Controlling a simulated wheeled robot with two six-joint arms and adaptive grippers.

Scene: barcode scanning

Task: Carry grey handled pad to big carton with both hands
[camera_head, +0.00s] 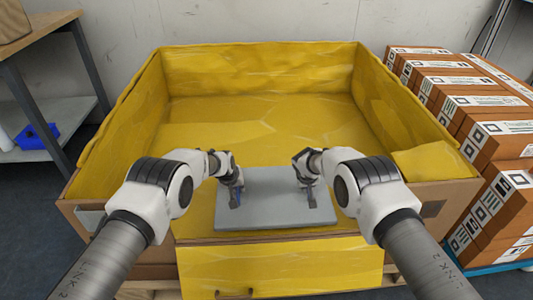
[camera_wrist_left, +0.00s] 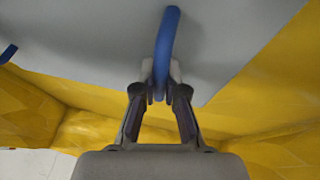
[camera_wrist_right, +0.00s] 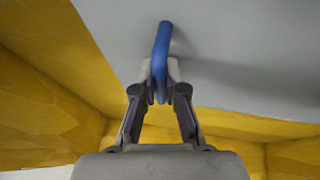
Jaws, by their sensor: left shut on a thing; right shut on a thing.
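The grey pad (camera_head: 270,205) with two blue handles is held between my grippers over the front part of the big carton (camera_head: 180,238), which is lined with yellow. My left gripper (camera_head: 237,190) is shut on one blue handle (camera_wrist_left: 168,45). My right gripper (camera_head: 308,187) is shut on the other blue handle (camera_wrist_right: 162,45). The pad looks about level. Its grey surface also shows in the left wrist view (camera_wrist_left: 90,35) and the right wrist view (camera_wrist_right: 240,40). I cannot tell whether its underside touches the lining.
Stacked brown boxes (camera_head: 490,100) with printed labels stand on the right, close to the carton's side. A shelf (camera_head: 50,118) with a blue bin (camera_head: 38,136) is at the left. The carton's middle and back floor (camera_head: 260,115) is clear.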

